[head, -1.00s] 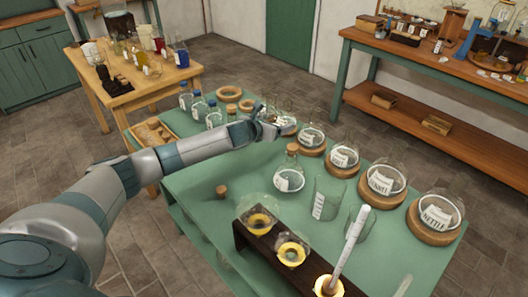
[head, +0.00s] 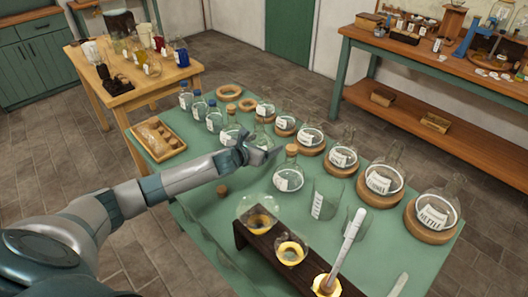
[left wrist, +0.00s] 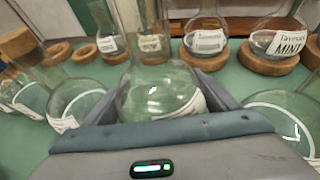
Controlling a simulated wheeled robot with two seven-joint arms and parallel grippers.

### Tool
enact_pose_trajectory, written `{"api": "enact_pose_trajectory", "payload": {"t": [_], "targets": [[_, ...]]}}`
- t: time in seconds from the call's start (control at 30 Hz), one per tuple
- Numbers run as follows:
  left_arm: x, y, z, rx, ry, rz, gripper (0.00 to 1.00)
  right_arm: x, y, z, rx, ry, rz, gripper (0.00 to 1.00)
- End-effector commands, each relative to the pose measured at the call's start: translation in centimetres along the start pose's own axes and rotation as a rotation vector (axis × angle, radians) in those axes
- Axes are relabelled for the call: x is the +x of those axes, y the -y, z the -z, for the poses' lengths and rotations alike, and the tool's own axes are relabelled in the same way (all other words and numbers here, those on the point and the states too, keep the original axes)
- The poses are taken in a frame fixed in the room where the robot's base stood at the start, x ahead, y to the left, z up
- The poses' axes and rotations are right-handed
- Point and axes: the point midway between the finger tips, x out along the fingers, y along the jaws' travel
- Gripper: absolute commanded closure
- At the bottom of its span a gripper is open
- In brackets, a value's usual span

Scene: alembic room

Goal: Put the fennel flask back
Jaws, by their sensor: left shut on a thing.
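My left gripper (head: 264,154) is shut on a clear round flask (left wrist: 160,92), over the green table. Its white label is mostly turned away, so I cannot read it. The flask also shows in the head view (head: 262,138), partly hidden by the gripper. A row of labelled flasks stands on cork rings beyond it, including a mint flask (head: 343,157) and a nettle flask (head: 435,213). The flask between those two (head: 381,180) has a label that seems to end in NNEL. Two empty cork rings (head: 228,91) (head: 248,104) lie at the far end. My right gripper is out of view.
Beakers (head: 326,198) and a dark rack (head: 258,234) are nearer. A wooden tray (head: 160,140) lies at the left edge. A loose cork (head: 222,190) lies in front.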

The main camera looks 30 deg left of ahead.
Motion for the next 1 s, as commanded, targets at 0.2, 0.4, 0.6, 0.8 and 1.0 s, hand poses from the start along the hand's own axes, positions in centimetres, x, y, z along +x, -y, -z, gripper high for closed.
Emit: {"api": "enact_pose_trajectory", "payload": {"t": [0.2,0.4,0.6,0.8,1.0], "targets": [[0.6,0.0,1.4,-0.002,-0.002,-0.001,0.52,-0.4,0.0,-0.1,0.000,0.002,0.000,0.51],[1.4,0.0,3.4,-0.002,-0.001,-0.001,0.52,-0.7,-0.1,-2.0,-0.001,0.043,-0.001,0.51],[1.5,0.0,3.6,0.000,0.001,0.000,0.52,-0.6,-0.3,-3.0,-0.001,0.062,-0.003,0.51],[1.6,0.0,3.7,0.000,0.001,0.000,0.52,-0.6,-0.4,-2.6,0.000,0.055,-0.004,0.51],[1.6,0.0,3.8,0.000,0.000,0.000,0.01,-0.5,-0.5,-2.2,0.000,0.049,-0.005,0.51]]}}
